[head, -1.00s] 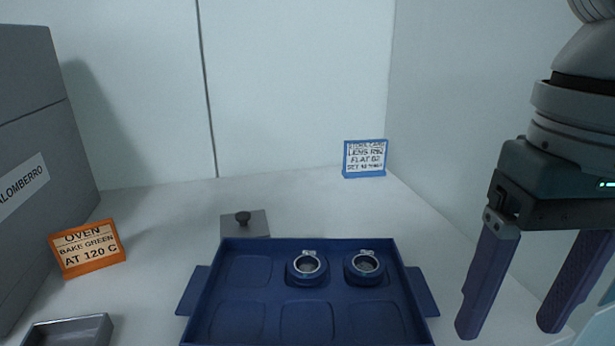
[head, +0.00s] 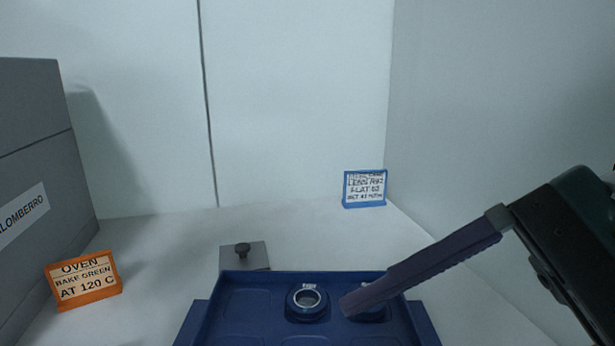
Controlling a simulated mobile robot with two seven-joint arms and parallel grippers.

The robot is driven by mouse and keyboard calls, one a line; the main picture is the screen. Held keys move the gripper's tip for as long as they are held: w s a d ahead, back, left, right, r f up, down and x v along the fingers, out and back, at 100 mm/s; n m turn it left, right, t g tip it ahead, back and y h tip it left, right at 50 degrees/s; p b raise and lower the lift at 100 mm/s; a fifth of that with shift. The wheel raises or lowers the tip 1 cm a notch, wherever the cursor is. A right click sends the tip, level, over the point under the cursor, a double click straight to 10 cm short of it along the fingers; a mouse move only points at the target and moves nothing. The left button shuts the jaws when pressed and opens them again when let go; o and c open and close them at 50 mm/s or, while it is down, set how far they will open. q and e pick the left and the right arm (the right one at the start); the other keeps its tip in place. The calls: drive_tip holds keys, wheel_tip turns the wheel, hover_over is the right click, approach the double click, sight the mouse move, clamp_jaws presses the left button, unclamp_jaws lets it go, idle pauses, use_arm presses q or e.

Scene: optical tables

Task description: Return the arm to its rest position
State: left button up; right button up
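My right arm's gripper (head: 352,302) reaches in from the right edge of the head view. One long dark finger shows, pointing left and down. Its tip overlaps the right ring-topped round holder (head: 372,316) in the picture and hides part of it. I cannot tell whether it touches. The other finger does not show clearly, so the opening cannot be judged. No held object is visible. My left gripper is out of view.
The blue tray (head: 232,308) holds another ring-topped holder (head: 307,302). An orange-framed oven sign (head: 84,280) stands left by a grey box-like unit (head: 35,160). A blue-framed sign (head: 365,188) stands at the back right.

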wheel_tip(320, 180, up, 8)
drive_tip(key=w+a+m+t+y, duration=0.3)
drive_tip(key=m+t+y, duration=0.2)
drive_tip(key=m, duration=0.5)
drive_tip(key=w+d+r+m+t+h, duration=0.3)
drive_tip(key=w+d+m+t, duration=0.35)
drive_tip(key=m, duration=0.75)
drive_tip(key=d+f+m+t+h, duration=0.45)
drive_tip(key=d+m+h, duration=0.6)
drive_tip(key=m, duration=0.35)
drive_tip(key=s+d+f+m+g+h, duration=0.7)
drive_tip(key=s+d+f+m+g, duration=0.6)
drive_tip(key=s+f+m, duration=0.4)
drive_tip(key=s+a+m+y+p, duration=0.1)
drive_tip(key=s+a+m+y, duration=0.15)
drive_tip(key=a, duration=0.45)
drive_tip(key=s+a+m+y+p, duration=0.1)
drive_tip(key=a+m+y, duration=0.15)
drive_tip(key=a, duration=0.55)
wheel_tip(320, 180, up, 47)
drive_tip(key=p, duration=4.8)
drive_tip(key=shift+d, duration=0.2)
